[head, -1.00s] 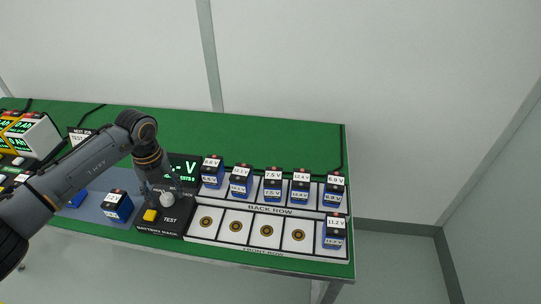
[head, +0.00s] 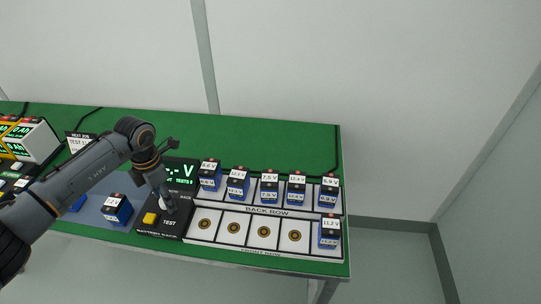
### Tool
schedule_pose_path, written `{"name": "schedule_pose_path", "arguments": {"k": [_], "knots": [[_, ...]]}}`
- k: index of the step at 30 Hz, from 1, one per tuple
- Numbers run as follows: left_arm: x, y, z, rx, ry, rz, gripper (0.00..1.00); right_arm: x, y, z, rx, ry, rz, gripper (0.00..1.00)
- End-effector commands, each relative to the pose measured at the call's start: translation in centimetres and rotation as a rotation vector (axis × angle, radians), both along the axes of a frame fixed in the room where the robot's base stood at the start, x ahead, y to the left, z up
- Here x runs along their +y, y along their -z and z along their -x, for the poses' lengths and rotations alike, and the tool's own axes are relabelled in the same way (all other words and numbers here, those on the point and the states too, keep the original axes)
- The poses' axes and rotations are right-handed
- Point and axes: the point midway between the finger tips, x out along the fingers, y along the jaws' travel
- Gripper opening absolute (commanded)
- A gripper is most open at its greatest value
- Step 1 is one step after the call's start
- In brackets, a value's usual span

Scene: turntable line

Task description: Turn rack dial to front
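The rack dial (head: 170,207) is a small pale knob on the dark battery rack panel (head: 150,231), right of a yellow button (head: 150,218) and beside the word TEST. My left gripper (head: 167,201) points down at the dial from above. Its fingers are at the dial and partly cover it; I cannot tell whether they touch or grip it. The dial's pointer and printed marks are not readable. A display (head: 180,171) behind shows green dashes and a V. My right gripper is not in view.
The rack's back row (head: 262,210) holds several blue batteries with voltage labels. The front row (head: 249,246) has several empty round-contact slots and one battery (head: 329,232) at the right end. Another battery (head: 117,209) stands left of the panel. The green table (head: 270,140) is clear behind.

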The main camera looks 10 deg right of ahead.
Motion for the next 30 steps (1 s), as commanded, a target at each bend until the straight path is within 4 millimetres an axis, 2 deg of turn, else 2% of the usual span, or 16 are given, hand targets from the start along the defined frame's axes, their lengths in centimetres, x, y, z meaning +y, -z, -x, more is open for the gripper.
{"name": "schedule_pose_path", "arguments": {"k": [4,6,26,30], "knots": [[0.0,-0.2,0.1,0.002,0.175,0.001,0.58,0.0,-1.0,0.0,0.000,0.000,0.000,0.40],[-0.1,-0.6,-0.1,-0.002,0.235,0.002,0.58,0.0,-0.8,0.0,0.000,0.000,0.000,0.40],[0.0,-13.9,-0.1,-0.005,0.225,0.000,0.58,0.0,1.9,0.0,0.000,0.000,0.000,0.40],[-2.7,-12.6,0.5,-0.009,0.251,0.091,0.58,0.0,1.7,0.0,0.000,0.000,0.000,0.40]]}}
